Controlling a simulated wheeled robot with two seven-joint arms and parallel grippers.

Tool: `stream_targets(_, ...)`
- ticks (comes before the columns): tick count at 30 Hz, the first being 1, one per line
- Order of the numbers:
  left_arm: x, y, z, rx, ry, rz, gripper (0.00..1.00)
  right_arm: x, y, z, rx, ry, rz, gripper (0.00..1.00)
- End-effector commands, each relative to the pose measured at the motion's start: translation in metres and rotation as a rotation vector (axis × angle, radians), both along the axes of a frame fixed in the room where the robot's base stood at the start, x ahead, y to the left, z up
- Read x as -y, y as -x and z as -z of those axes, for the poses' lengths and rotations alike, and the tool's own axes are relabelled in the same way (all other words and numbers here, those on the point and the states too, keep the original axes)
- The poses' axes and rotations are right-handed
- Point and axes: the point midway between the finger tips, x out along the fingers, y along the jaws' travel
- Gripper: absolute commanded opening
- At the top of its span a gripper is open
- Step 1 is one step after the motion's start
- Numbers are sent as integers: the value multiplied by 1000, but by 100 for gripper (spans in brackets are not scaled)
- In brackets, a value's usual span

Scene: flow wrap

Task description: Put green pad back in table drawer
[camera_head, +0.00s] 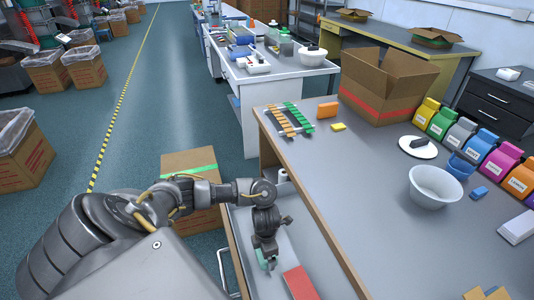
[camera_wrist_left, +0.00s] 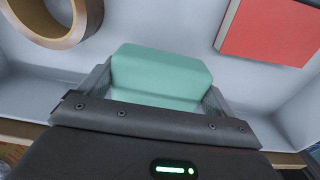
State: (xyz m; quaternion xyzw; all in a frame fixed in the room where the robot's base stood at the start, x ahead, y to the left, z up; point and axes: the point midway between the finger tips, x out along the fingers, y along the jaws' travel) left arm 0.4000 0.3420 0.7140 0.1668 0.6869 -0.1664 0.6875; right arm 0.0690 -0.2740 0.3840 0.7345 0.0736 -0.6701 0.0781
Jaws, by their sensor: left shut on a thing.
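The green pad (camera_wrist_left: 160,75) is a pale green block between the fingers of my left gripper (camera_wrist_left: 155,95) in the left wrist view. My left gripper is shut on it. In the head view the gripper (camera_head: 267,262) points down inside the open table drawer (camera_head: 238,262), with a bit of green at its tip. The drawer's light inside (camera_wrist_left: 190,45) lies behind the pad in the wrist view. I cannot tell whether the pad touches the drawer floor. My right gripper is not in view.
A red box (camera_head: 300,283) lies in the drawer right of the gripper and also shows in the wrist view (camera_wrist_left: 268,28). A brown tape roll (camera_wrist_left: 85,22) is at upper left there. The tabletop (camera_head: 340,190) holds a white bowl (camera_head: 434,187) and an open carton (camera_head: 385,85).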

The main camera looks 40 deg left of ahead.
Motion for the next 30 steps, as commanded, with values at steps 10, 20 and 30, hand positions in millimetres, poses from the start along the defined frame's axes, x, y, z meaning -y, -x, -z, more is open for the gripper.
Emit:
stream_targets(10,0,1,34,-4,0,-1,69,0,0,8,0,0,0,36)
stream_targets(20,0,0,38,0,1,1,69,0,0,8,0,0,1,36)
stream_targets(30,0,0,40,0,1,0,100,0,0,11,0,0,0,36)
